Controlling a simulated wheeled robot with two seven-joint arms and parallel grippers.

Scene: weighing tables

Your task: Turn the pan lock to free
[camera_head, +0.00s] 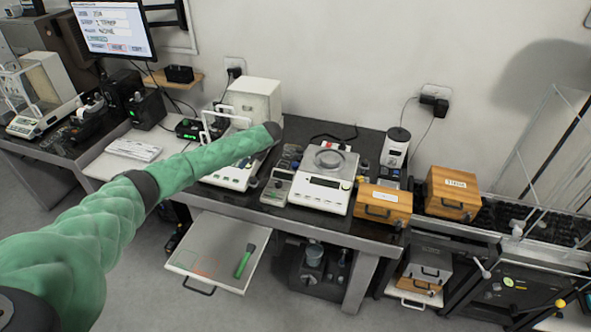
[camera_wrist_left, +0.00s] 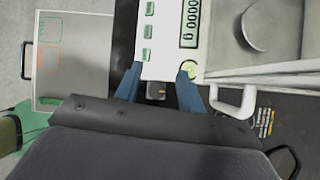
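A white balance (camera_head: 228,176) with a clear draft shield stands on the dark table, partly covered by my green left arm. In the left wrist view the balance (camera_wrist_left: 168,52) shows its display, green buttons and round pan (camera_wrist_left: 262,25). A small dark knob (camera_wrist_left: 156,91) with a pale yellowish mark, which looks like the pan lock, sits by its edge. My left gripper (camera_wrist_left: 160,78) is open, its blue fingers on either side of the knob with gaps visible. I cannot tell the lock's setting. My left fingers are hidden in the head view. My right gripper is not in view.
A second balance (camera_head: 322,180) stands to the right, beside a wooden box (camera_head: 382,204). A pulled-out shelf (camera_head: 208,262) below the table front holds a green-handled tool (camera_head: 244,262). A white handle (camera_wrist_left: 236,103) is close to the right finger.

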